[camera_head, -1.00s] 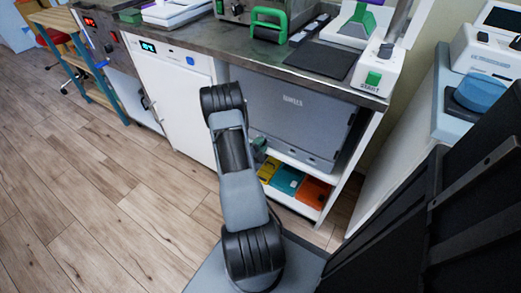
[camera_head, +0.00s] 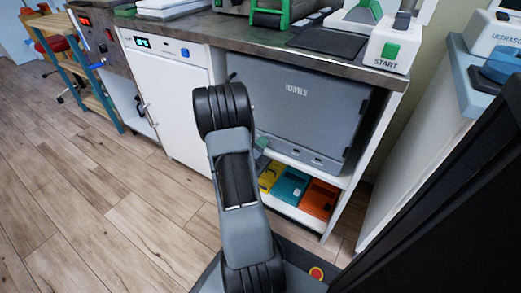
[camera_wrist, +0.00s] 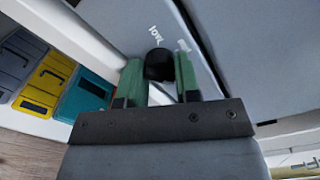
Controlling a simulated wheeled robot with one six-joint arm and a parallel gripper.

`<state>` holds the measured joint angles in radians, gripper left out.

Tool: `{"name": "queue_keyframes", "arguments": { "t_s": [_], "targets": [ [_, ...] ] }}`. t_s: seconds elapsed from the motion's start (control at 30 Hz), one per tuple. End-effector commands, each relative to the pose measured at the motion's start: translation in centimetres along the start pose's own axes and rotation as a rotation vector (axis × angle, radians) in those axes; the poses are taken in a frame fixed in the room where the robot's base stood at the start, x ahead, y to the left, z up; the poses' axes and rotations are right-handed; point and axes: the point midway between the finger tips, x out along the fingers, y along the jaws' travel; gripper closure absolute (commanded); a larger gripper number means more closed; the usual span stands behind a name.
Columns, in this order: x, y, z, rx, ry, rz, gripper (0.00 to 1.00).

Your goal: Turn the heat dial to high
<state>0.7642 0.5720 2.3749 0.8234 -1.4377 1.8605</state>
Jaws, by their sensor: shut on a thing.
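A grey cabinet (camera_head: 306,98) with pale lettering on its door stands under the counter. My gripper (camera_wrist: 159,75) has its two green fingers on either side of a black round knob, which I take for the heat dial (camera_wrist: 159,64), at the cabinet's front. The fingers are shut on it. Small white lettering lies beside the dial, too partial to read surely, so its setting cannot be told. In the head view my gripper (camera_head: 262,144) shows only as a bit of green at the cabinet's lower front; my arm hides most of it and the dial.
Yellow, teal and orange bins (camera_head: 318,199) sit on a white shelf below the cabinet. A white unit with a lit display (camera_head: 168,90) is to the left. A START box (camera_head: 389,45) stands on the counter (camera_head: 300,52). Wooden floor at left is clear.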

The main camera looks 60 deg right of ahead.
Motion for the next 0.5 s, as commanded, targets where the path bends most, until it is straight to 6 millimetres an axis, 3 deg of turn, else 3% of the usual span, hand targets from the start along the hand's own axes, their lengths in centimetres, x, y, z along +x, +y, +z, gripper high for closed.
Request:
{"name": "queue_keyframes", "arguments": {
  "t_s": [0.5],
  "targets": [
    [0.01,0.02,-0.05,0.108,0.002,0.001,0.93]
  ]
}}
